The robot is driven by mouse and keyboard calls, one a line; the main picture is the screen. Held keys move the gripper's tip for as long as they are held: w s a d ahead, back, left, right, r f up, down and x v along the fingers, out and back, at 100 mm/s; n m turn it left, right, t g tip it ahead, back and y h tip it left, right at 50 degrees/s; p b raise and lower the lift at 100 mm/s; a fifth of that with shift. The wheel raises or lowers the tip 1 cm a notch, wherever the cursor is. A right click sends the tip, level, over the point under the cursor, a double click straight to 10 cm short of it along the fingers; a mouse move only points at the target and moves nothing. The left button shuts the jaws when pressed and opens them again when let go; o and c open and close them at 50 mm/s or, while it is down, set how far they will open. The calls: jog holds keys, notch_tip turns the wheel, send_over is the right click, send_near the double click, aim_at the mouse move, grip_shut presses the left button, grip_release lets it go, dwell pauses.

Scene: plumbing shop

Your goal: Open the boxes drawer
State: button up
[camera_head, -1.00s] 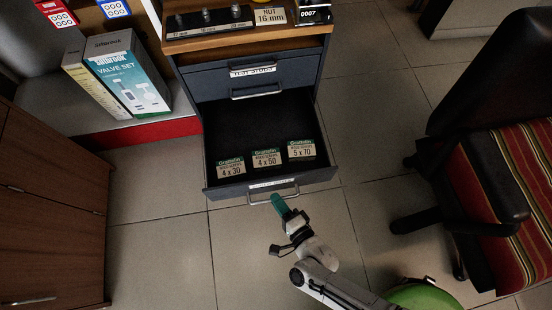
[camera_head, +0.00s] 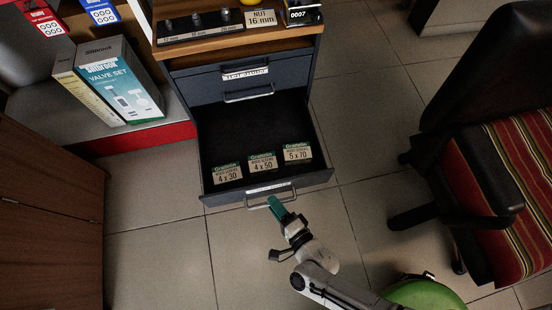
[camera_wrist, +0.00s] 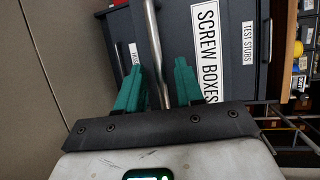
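The boxes drawer (camera_head: 231,199) is the lower drawer of a dark cabinet and stands pulled well out in the head view. Three small labelled screw boxes (camera_head: 263,163) lie in it near its front. Its front carries a "SCREW BOXES" label (camera_wrist: 206,40) and a metal bar handle (camera_wrist: 152,40), both clear in the wrist view. My gripper (camera_wrist: 156,82) has green fingers, one on each side of the bar. The fingers are apart, with gaps to the bar, so it looks open around the handle. In the head view the gripper (camera_head: 276,203) is at the drawer front.
A closed drawer labelled "TEST STUBS" (camera_head: 246,80) is above. A striped chair (camera_head: 505,195) stands at right, brown cupboards (camera_head: 50,220) at left. A valve set box (camera_head: 122,82) sits on a grey ledge.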

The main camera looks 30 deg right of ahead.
jog(key=a+p+v, duration=0.1)
jog(key=v, duration=0.9)
jog(key=shift+s+d, duration=0.4)
jog(key=shift+d, duration=0.1)
jog(key=w+a+r+n+g+y, duration=0.3)
jog(key=w+n+g+y, duration=0.1)
jog(key=w+n, duration=0.4)
jog(key=w+d+r+n+g+h, duration=0.1)
jog(key=w+d+r+n+g, duration=0.15)
jog(key=d+n+g, duration=0.2)
jog(key=s+d+r+n+g+h, duration=0.2)
jog(key=s+d+r+n+g, duration=0.1)
jog(key=s+d+r, duration=0.3)
jog(key=s+d+r+n+g+h, duration=0.25)
jog(key=d+r, duration=0.25)
jog(key=d, duration=0.4)
notch_tip(320, 180, up, 23)
jog(key=p, duration=2.4)
jog(key=shift+s+a+g, duration=0.3)
jog(key=shift+a+g, duration=0.05)
jog(key=shift+g, duration=0.05)
